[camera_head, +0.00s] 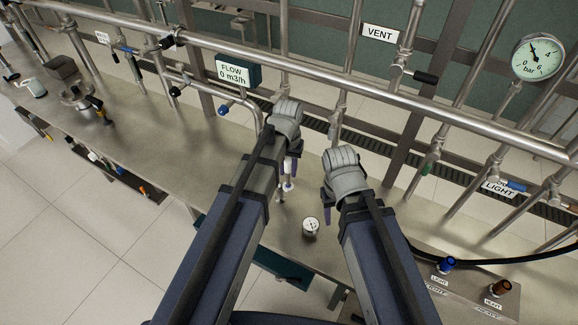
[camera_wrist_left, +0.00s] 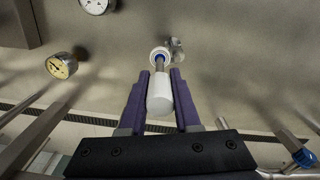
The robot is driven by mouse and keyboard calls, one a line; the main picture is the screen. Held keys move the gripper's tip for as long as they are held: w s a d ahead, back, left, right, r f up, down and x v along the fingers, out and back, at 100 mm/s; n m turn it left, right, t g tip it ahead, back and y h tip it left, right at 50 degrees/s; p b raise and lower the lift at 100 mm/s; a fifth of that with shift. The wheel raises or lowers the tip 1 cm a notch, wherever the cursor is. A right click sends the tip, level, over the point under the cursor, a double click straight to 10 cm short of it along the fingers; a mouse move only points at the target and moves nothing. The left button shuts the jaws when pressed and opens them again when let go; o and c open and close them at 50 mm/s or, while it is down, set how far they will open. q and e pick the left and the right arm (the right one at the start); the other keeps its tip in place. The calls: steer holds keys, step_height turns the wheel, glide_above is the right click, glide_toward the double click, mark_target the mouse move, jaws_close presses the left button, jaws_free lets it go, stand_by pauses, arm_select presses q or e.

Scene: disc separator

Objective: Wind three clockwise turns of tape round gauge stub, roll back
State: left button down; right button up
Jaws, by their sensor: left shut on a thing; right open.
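In the left wrist view my left gripper (camera_wrist_left: 160,88) is shut on a white cylinder (camera_wrist_left: 160,100). A short metal shaft runs from it to a white ring with a blue centre (camera_wrist_left: 160,54), which looks like the tape roll. A small metal fitting (camera_wrist_left: 178,46) shows beside the ring; it may be the gauge stub, and I cannot tell whether they touch. In the head view my left gripper (camera_head: 293,165) points down over the bench, with the white ring (camera_head: 288,187) below it. My right gripper (camera_head: 326,205) is open and empty, to the right. No wound tape can be made out.
A small round gauge (camera_head: 311,228) lies on the steel bench (camera_head: 200,165). Pipes, the FLOW display (camera_head: 238,72) and a bar gauge (camera_head: 538,57) stand behind. A panel with blue and brown knobs (camera_head: 470,288) and a black hose (camera_head: 490,261) lie right. The bench's left-middle is clear.

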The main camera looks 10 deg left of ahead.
arm_select(q)
steer(key=shift+s+a, duration=0.1)
steer(key=shift+s, duration=0.4)
steer(key=shift+s+a, duration=0.6)
steer(key=shift+a, duration=0.1)
steer(key=shift+s+a, duration=0.1)
steer(key=shift+a, duration=0.85)
